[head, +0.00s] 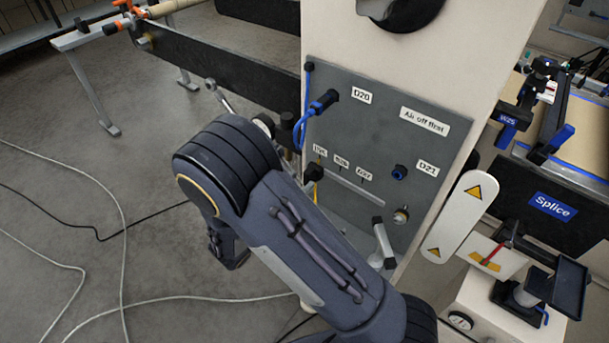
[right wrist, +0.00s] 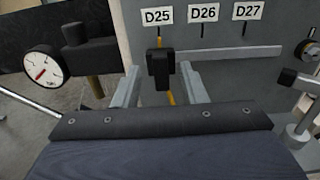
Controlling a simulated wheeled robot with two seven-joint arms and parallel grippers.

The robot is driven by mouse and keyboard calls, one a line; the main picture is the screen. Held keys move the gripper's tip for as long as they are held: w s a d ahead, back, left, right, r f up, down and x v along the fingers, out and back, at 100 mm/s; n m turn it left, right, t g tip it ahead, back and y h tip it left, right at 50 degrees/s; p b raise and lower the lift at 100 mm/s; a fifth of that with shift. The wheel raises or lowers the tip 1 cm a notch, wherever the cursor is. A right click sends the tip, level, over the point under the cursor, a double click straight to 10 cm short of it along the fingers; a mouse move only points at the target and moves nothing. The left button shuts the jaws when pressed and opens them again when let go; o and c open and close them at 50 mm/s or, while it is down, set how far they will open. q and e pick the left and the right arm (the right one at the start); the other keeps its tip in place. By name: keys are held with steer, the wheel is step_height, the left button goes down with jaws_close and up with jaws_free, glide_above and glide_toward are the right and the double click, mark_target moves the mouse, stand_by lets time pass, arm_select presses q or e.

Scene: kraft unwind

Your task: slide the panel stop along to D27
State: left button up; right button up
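The panel stop (right wrist: 160,68) is a black knob under the D25 label (right wrist: 158,16), at the left end of a pale straight rail (right wrist: 235,52). The D26 label (right wrist: 204,13) and the D27 label (right wrist: 248,11) are further right above the rail. My right gripper (right wrist: 159,84) is open, with one finger on each side of the stop and a visible gap to each. In the head view, the stop (head: 315,172) shows at the left of the grey panel (head: 335,130), while my arm hides most of the right gripper. My left gripper is not identifiable.
A round gauge (right wrist: 43,68) stands left of the stop. A knob (head: 401,215) and a grey lever (head: 384,242) are at the panel's lower right. A blue cable with a black plug (head: 322,103) is above the stop. The rail right of the stop looks clear.

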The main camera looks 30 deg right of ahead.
mark_target(306, 177)
steer(key=shift+x, duration=1.5)
jaws_close()
